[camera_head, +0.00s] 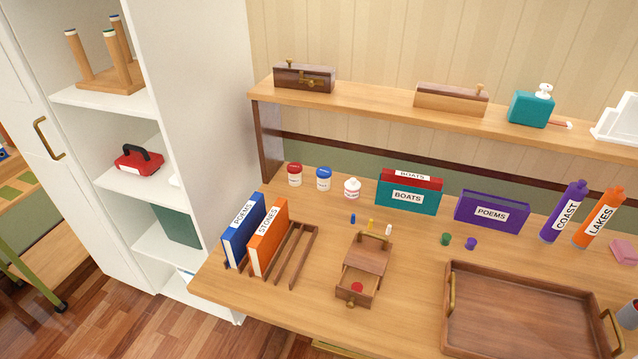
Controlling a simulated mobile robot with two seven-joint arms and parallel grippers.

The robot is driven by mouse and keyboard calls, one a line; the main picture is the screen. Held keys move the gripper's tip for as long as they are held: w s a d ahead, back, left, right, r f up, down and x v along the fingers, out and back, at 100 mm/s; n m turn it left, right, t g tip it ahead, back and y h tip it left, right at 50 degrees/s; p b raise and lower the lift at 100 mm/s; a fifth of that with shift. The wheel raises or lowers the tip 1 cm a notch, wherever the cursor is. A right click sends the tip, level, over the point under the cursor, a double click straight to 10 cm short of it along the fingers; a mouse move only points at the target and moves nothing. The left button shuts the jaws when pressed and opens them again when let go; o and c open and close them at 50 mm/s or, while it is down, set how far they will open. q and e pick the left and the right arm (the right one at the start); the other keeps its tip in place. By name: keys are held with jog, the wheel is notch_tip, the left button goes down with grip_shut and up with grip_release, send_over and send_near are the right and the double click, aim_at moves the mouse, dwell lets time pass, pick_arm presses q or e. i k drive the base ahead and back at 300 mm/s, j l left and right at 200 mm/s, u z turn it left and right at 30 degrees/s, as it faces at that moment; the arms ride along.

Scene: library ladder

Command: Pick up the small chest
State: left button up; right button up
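The small chest (371,253) stands on the desk, right of the book rack. A small red disc (357,287) lies in the drawer. Neither of my grippers is in view, and nothing of mine touches the chest.
A wooden tray (522,277) with brass handles lies to the right of the chest. The book rack (308,240) stands left. Small pegs (371,224) and a green knob-like piece (446,239) lie behind. A raised shelf (380,108) runs along the back.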

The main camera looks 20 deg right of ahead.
aim_at(370, 253)
jog(key=l+z, duration=0.15)
jog(key=z, duration=0.6)
jog(key=k, duration=0.05)
